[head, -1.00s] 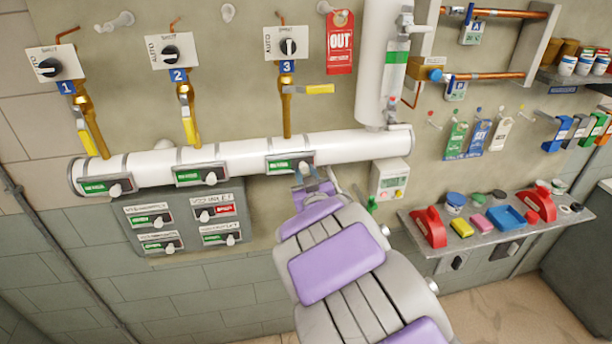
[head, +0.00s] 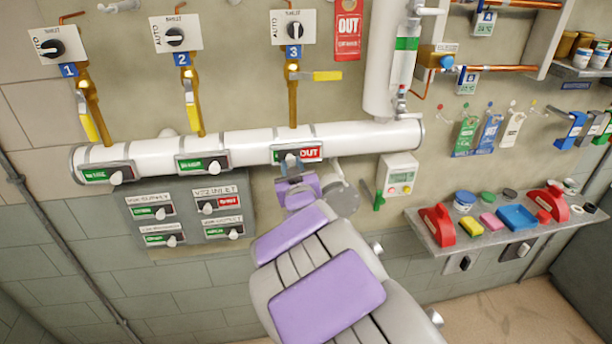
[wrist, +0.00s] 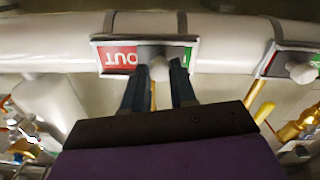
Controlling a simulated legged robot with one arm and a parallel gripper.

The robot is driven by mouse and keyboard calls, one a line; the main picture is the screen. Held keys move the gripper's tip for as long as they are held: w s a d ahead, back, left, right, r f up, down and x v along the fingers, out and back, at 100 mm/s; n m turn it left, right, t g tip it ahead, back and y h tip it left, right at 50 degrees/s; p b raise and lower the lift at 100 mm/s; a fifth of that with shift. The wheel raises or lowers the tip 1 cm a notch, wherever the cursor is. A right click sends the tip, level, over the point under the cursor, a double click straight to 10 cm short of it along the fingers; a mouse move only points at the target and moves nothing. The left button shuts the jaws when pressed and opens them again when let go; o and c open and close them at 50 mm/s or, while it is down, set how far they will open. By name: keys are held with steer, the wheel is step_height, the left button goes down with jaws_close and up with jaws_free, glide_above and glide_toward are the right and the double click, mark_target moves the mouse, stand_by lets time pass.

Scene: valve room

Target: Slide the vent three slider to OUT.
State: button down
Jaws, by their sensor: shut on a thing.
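The vent three slider plate (head: 312,153) sits on the white pipe below the valve marked 3. A red OUT label shows on its right side in the head view. In the wrist view, which is upside down, the red OUT label of the plate (wrist: 118,57) is left of the knob and a green sliver shows at right. My gripper (head: 291,160) is at the plate, left of the red label. Its two dark fingers, also in the wrist view (wrist: 160,85), are shut on the pale slider knob (wrist: 159,69). The fingers hide most of the knob in the head view.
Vent sliders one (head: 107,174) and two (head: 203,163) show green on the same pipe. A grey panel (head: 190,234) with several sliders hangs below. A white meter box (head: 398,175) is right of my arm. A yellow lever (head: 328,76) sticks out above.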

steer(key=shift+s+a, duration=0.2)
steer(key=shift+a, duration=0.35)
steer(key=c, duration=1.2)
jaws_free()
steer(key=shift+c, duration=0.2)
steer(key=o, duration=0.4)
steer(key=shift+a, duration=0.4)
steer(key=shift+c, duration=0.2)
steer(key=shift+d+b, duration=0.25)
steer(key=shift+b, duration=0.05)
